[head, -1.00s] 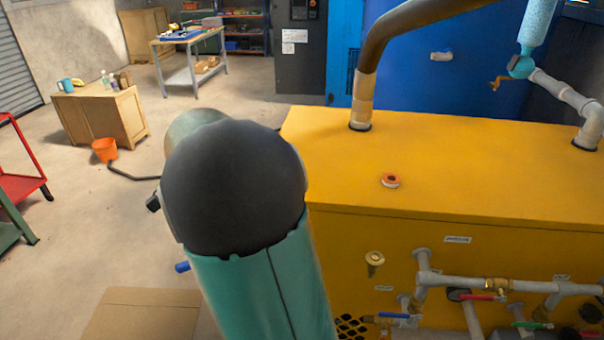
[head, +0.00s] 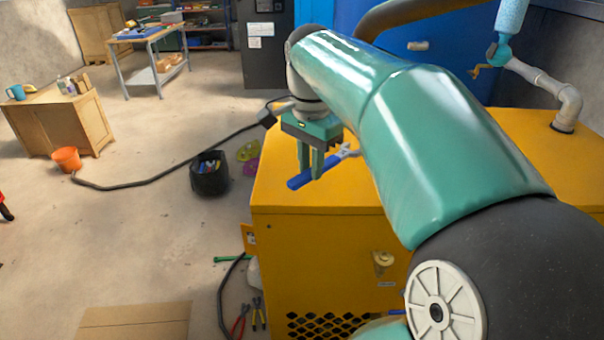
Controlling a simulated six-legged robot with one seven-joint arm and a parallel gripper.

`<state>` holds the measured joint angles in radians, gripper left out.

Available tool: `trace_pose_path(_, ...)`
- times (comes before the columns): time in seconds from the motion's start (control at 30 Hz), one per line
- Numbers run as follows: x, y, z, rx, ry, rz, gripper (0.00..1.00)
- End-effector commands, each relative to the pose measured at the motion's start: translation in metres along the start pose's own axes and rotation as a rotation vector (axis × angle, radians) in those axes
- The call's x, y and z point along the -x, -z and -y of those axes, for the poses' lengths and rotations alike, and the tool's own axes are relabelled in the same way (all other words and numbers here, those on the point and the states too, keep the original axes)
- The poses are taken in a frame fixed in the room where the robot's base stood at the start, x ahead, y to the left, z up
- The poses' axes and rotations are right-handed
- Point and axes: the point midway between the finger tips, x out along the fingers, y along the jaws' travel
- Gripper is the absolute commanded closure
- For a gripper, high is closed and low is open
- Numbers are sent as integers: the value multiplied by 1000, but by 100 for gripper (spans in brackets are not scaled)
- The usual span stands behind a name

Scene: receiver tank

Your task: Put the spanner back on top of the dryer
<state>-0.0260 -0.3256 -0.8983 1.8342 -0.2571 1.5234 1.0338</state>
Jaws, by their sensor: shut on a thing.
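The spanner (head: 326,168) has a blue handle and a silver jaw end. It lies across my gripper (head: 311,174), which is shut on its handle. The yellow dryer (head: 275,200) is below, and the spanner is over the left part of its top. I cannot tell whether the spanner touches the top or hangs just above it. My arm covers much of the dryer's middle and right.
A black bin (head: 209,175) with tools stands on the floor left of the dryer, near a black cable (head: 150,182). Pliers (head: 240,320) lie at the dryer's foot. A dark pipe (head: 400,16) rises behind my arm. A wooden cabinet (head: 70,125) stands at left.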

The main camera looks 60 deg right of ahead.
Motion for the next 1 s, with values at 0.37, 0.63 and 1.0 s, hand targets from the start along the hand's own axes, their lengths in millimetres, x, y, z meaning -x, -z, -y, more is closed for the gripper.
trace_pose_path(0.37, -11, 28, 10, -20, 3, -11, 100)
trace_pose_path(0.63, -22, 41, 30, -23, 1, -11, 100)
trace_pose_path(1.0, -32, 53, 55, -27, 2, -15, 100)
